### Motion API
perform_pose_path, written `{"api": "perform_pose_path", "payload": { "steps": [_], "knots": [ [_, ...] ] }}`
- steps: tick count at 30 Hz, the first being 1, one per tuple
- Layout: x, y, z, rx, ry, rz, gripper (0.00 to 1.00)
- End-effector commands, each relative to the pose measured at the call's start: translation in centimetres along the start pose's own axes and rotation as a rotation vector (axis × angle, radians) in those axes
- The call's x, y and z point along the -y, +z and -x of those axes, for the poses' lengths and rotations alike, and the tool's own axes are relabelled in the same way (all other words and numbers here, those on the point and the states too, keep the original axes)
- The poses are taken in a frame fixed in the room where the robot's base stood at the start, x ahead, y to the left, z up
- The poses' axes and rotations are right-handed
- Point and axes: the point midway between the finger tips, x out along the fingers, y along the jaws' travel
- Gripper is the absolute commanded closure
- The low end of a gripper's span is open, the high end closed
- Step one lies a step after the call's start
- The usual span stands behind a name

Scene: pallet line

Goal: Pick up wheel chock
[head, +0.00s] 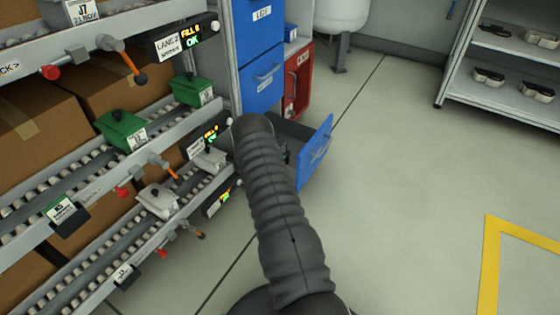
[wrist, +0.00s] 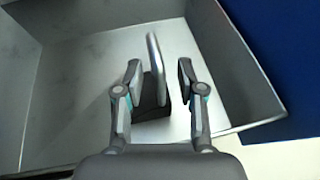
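A dark wedge-shaped piece with an upright grey plate, which looks like the wheel chock (wrist: 157,72), stands on the floor of an open metal drawer (wrist: 85,45) in the wrist view. My gripper (wrist: 158,78) is over the drawer with its two fingers apart, one on each side of the chock. A gap shows between the right finger and the plate. The left finger is close to the dark part, and I cannot tell if it touches. In the head view my arm hides the gripper and the chock; the open drawer's blue front (head: 316,152) shows.
A blue drawer cabinet (head: 262,75) stands behind the open drawer. Roller racks with green bins (head: 122,130) and cardboard boxes are close on the left. A red cabinet (head: 298,80) is behind. The floor to the right is clear, with shelves (head: 510,85) at the far right.

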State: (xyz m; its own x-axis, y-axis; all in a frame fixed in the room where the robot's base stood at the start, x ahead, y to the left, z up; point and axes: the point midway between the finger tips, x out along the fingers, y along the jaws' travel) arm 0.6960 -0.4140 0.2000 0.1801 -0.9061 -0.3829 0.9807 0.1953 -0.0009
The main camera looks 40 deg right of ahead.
Motion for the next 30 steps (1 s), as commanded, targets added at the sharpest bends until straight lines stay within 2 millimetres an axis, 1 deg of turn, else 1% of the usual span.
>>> {"api": "perform_pose_path", "payload": {
  "steps": [2,3,5,6,7,8,23,26,29,30],
  "knots": [
    [0.0,0.0,0.0,0.000,0.000,0.000,0.61],
    [0.0,0.0,0.0,0.000,0.000,0.000,0.64],
    [0.0,0.0,0.0,0.000,0.000,0.000,0.79],
    [0.0,0.0,0.0,0.000,0.000,0.000,0.89],
    [0.0,0.0,0.0,0.000,0.000,0.000,0.96],
    [0.0,0.0,0.1,0.000,0.000,0.000,1.00],
    [0.0,0.2,0.1,0.001,0.000,-0.001,1.00],
    [-0.1,0.7,0.3,0.002,0.000,-0.002,1.00],
    [0.0,1.4,0.6,0.001,0.000,-0.001,1.00],
    [-0.1,1.9,0.8,0.002,0.000,-0.002,1.00]
  ]
}}
